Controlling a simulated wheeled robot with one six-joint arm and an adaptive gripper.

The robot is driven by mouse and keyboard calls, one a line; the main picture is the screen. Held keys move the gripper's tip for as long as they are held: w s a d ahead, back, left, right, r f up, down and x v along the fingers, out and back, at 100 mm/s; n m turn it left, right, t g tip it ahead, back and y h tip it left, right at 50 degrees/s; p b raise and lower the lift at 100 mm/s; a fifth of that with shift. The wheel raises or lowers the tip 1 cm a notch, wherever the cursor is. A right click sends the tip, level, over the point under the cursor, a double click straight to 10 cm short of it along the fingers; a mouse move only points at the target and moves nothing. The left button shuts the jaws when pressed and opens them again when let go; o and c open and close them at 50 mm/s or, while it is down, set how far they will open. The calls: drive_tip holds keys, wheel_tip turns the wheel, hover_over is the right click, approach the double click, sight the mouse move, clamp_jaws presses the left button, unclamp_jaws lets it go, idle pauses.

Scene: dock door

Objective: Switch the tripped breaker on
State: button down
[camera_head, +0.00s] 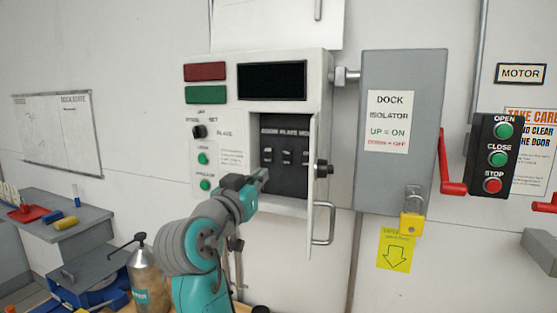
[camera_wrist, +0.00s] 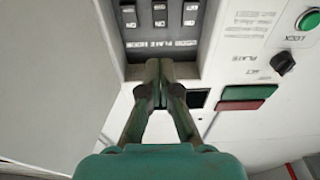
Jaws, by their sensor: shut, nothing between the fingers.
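The breaker panel (camera_head: 285,182) is a dark recess in the white control cabinet (camera_head: 218,70), with its door (camera_head: 312,205) swung open to the right. Three breakers (camera_head: 284,156) stand in a row in it. They also show at the top of the wrist view, where the lettering is upside down; the middle breaker (camera_wrist: 160,14) is almost straight beyond my fingers. I cannot tell which breaker is tripped. My gripper (camera_head: 262,175) is shut and empty, at the lower left of the recess. In the wrist view my gripper (camera_wrist: 160,68) has its fingertips together, just short of the breakers.
The open door's handle (camera_head: 324,225) projects right of my gripper. A grey dock isolator (camera_head: 375,80) with a red lever (camera_head: 450,170) and yellow padlock (camera_head: 411,224) hangs farther right. A bench (camera_head: 75,225) and a metal bottle (camera_head: 150,280) stand at the left.

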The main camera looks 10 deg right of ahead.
sight(286, 151)
drive_tip(key=x, duration=1.3)
drive_tip(key=shift+w+d, duration=0.2)
drive_tip(key=shift+w, duration=0.15)
drive_tip(key=shift+r, duration=0.1)
drive_tip(key=shift+w+d+r, duration=0.15)
drive_tip(key=shift+d, duration=0.05)
